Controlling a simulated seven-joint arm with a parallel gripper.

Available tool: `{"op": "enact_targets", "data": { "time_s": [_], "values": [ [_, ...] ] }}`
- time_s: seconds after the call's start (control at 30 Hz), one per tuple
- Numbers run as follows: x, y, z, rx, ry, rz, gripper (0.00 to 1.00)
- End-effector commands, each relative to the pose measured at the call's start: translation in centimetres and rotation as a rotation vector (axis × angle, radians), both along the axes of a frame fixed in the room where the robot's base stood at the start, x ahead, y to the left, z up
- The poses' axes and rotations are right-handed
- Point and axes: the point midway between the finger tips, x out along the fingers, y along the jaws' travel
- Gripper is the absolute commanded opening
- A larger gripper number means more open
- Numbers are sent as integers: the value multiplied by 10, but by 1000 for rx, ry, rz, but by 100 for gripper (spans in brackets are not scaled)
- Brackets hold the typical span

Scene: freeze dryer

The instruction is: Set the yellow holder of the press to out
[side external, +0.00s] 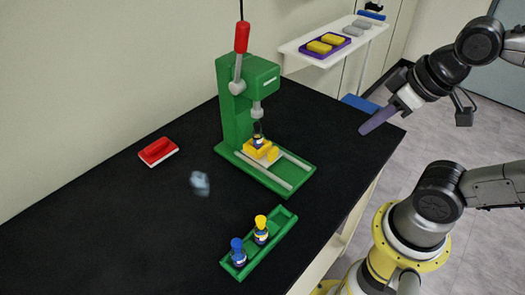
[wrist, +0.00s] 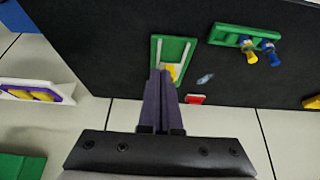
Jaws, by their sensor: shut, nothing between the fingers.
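The green press (side external: 240,105) stands on the black table, with a red-handled lever (side external: 241,38) at its top. Its yellow holder (side external: 259,152) sits on the pale rails of the base, under the press head, with a dark-topped vial on it. In the wrist view the holder (wrist: 171,71) is partly hidden behind my fingers, at the near end of the rails (wrist: 157,50). My gripper (side external: 364,131) is shut and empty, right of the press and above the table's right edge. Its long purple fingers (wrist: 161,75) lie together in the wrist view.
A green rack (side external: 275,232) with a yellow-topped vial (side external: 261,229) and a blue-topped vial (side external: 238,252) stands in front of the press. A red block (side external: 158,151) and a blurred grey-blue thing (side external: 200,182) lie left. A white shelf (side external: 310,58) holds a purple tray.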

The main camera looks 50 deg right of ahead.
Motion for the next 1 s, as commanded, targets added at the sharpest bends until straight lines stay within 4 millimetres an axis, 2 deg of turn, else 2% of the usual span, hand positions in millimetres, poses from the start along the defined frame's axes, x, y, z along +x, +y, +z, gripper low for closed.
{"op": "enact_targets", "data": {
  "time_s": [0.03,0.13,0.23,0.37,0.5,0.6,0.8,1.0],
  "values": [
    [0,0,0,1,0,-2,9],
    [6,-1,6,12,-30,-31,27],
    [35,-2,20,24,-68,-72,45],
    [78,4,22,30,-54,-82,68],
    [121,18,8,26,-7,-63,70],
    [139,29,-8,15,38,-36,70],
    [145,40,-30,0,101,-1,70],
    [152,40,-50,-1,105,0,70]
  ]
}}
